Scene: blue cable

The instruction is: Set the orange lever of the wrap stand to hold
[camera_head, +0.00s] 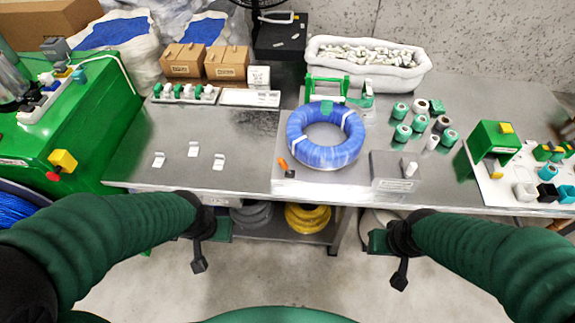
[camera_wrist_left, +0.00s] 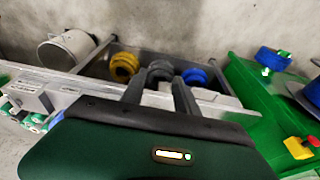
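The wrap stand (camera_head: 355,178) is a grey base near the front edge of the table, in the middle of the head view. A blue cable coil (camera_head: 345,155) lies in a ring on it. The small orange lever (camera_head: 283,164) is at the stand's front left corner, its upper end leaning left; its exact setting is too small to read. My left gripper (camera_wrist_left: 158,82) has two dark fingers apart with nothing between them; in the head view it is in front of the table, left of the lever. My right gripper (camera_head: 386,257) is in front of the table, right of the lever; its fingers are unclear.
A grey box (camera_head: 395,170) stands to the coil's right, with green and white spools (camera_head: 402,133) behind it. Small white clips (camera_head: 193,149) lie on the left tabletop. A green machine (camera_head: 90,140) stands at the left. Bare metal table lies left of the stand.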

